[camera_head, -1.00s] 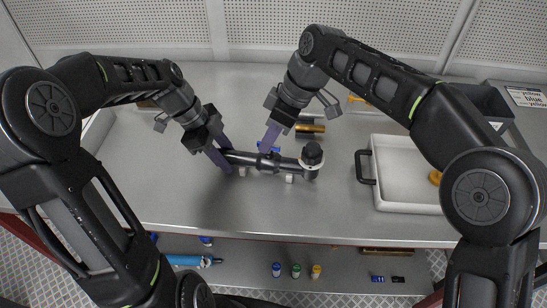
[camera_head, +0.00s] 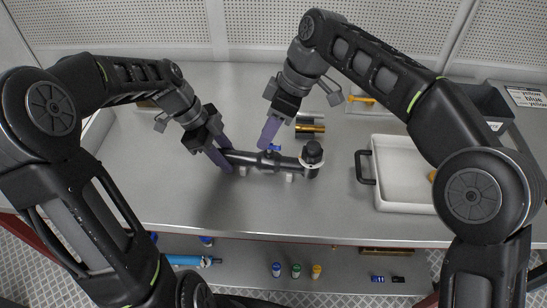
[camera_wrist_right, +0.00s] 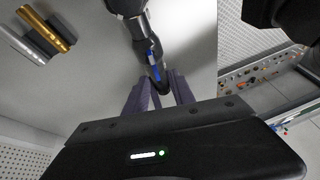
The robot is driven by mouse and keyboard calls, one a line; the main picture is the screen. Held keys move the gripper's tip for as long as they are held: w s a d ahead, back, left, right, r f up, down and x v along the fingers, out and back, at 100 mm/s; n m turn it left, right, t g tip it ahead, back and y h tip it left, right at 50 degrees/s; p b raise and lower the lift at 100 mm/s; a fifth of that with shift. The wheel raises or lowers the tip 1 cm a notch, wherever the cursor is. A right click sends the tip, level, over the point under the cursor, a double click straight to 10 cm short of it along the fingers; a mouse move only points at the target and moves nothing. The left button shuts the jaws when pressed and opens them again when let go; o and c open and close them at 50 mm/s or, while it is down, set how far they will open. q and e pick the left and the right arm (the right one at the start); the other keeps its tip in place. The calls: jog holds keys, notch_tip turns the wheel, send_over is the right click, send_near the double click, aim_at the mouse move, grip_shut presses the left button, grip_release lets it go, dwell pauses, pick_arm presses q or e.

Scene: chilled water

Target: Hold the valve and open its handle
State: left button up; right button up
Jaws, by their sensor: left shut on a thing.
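The valve is a black pipe (camera_head: 262,161) lying across small white supports on the grey table, with a round black end at its right. A small blue handle (camera_head: 274,148) sits on its top near the middle. My left gripper (camera_head: 228,160) is shut on the pipe's left end. My right gripper (camera_head: 266,145) is just behind and above the handle. In the right wrist view its purple fingers (camera_wrist_right: 162,95) are apart, with a gap between them, and the blue handle (camera_wrist_right: 152,66) lies along the pipe beyond them. Whether they touch the handle is unclear.
Gold and silver cylinders (camera_head: 310,128) lie behind the valve. A white tray (camera_head: 405,190) with a black handle stands at the right, with a dark bin (camera_head: 485,100) behind it. The table in front of the valve is clear. A lower shelf (camera_head: 245,262) holds small bottles.

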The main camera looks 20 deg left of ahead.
dwell(0.4)
pick_arm(q)
jog(key=o, duration=1.2)
jog(key=shift+a, duration=0.1)
jog(key=v, duration=1.2)
